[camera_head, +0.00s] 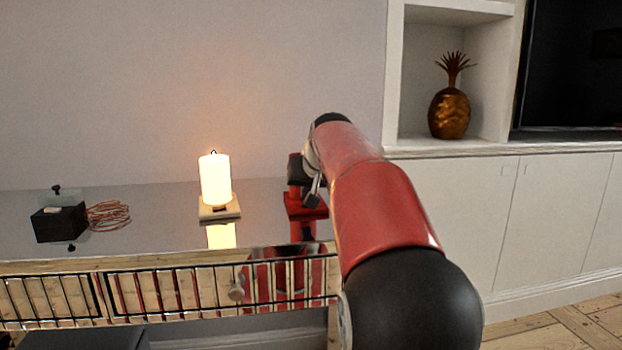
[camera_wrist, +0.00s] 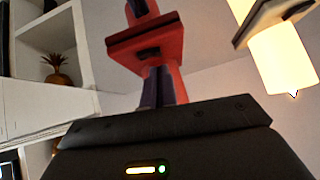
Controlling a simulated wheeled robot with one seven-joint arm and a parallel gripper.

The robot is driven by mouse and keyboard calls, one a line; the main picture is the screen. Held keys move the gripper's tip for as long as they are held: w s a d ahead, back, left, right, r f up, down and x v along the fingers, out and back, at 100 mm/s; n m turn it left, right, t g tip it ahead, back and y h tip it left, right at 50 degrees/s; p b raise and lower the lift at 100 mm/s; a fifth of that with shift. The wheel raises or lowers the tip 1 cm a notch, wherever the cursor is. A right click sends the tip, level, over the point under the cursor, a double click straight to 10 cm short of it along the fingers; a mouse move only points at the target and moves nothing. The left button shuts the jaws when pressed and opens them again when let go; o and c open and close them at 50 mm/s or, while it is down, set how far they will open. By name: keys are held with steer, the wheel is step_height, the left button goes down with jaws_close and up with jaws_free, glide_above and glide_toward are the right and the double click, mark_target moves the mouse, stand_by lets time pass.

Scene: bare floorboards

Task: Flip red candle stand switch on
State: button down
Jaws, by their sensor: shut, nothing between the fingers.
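The red candle stand (camera_head: 314,210) stands on the glossy table, partly hidden behind my arm in the head view. In the wrist view the red stand (camera_wrist: 123,45) is a square red block with a dark switch (camera_wrist: 148,53) on its near side. My gripper (camera_wrist: 160,72) is shut and empty, its fingers reaching to the near edge of the stand by the switch. I cannot tell whether they touch it. In the head view my arm partly covers the gripper (camera_head: 297,190). The switch's position is too small to read.
A lit white candle (camera_head: 215,180) on a beige stand (camera_head: 228,211) is just left of the red stand. A black box (camera_head: 60,224) and coiled wire (camera_head: 108,215) lie farther left. The mirror-like tabletop (camera_head: 150,230) shows reflections. A pineapple ornament (camera_head: 449,112) sits in the shelf.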

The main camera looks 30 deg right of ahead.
steer(key=shift+a+f, duration=0.1)
steer(key=shift+f, duration=0.45)
steer(key=shift+a+f, duration=0.15)
steer(key=shift+f, duration=0.2)
